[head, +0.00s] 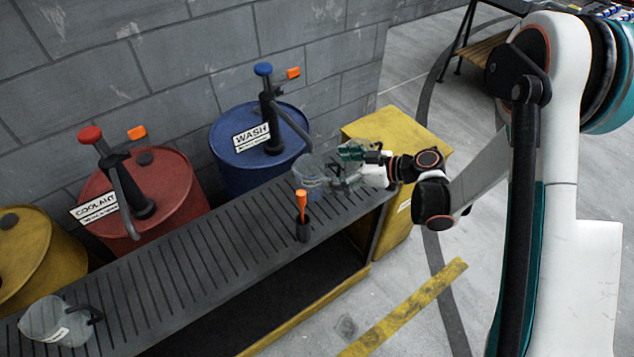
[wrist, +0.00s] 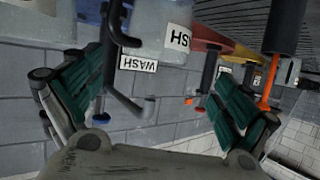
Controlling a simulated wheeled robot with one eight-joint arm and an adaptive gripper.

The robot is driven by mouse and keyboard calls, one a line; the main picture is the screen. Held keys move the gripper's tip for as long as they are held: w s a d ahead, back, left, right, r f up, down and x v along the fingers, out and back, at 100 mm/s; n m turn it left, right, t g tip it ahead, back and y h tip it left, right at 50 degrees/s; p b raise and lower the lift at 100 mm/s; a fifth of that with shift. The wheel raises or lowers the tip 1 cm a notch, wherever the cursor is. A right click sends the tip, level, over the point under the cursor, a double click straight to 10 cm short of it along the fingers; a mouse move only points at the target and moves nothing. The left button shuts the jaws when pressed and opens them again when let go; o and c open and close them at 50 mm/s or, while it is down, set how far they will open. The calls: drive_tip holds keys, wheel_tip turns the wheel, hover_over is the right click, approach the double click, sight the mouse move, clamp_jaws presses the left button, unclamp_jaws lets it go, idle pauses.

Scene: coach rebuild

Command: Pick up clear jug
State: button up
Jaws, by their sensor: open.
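A clear jug (head: 307,172) stands at the right end of the slatted bench in the head view, directly left of my gripper (head: 347,175). In the wrist view my gripper (wrist: 158,100) is open, with green-padded fingers spread wide and nothing between the pads. The jug (wrist: 152,42) shows there at the top, beyond the fingers, with a white label and a dark handle. Fingers and jug overlap in the head view, so I cannot tell if they touch. A second clear jug (head: 45,324) with a dark handle stands at the bench's near left end.
An orange-handled tool (head: 301,207) stands in a black holder close in front of the right jug. Behind the bench (head: 185,265) are a blue WASH drum (head: 228,160), a red COOLANT drum (head: 175,190) and a yellow drum (head: 38,245). The bench middle is clear.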

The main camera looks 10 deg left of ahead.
sight(298, 166)
drive_tip(key=b+x, duration=0.1)
drive_tip(key=x, duration=0.2)
drive_tip(key=b+x, duration=0.1)
drive_tip(key=x, duration=0.3)
drive_tip(key=shift+w+a+f+b, duration=0.15)
drive_tip(key=shift+w+b, duration=0.1)
drive_tip(key=shift+b, duration=0.15)
drive_tip(key=c, duration=1.8)
drive_tip(key=shift+c, duration=0.2)
drive_tip(key=shift+r, duration=0.25)
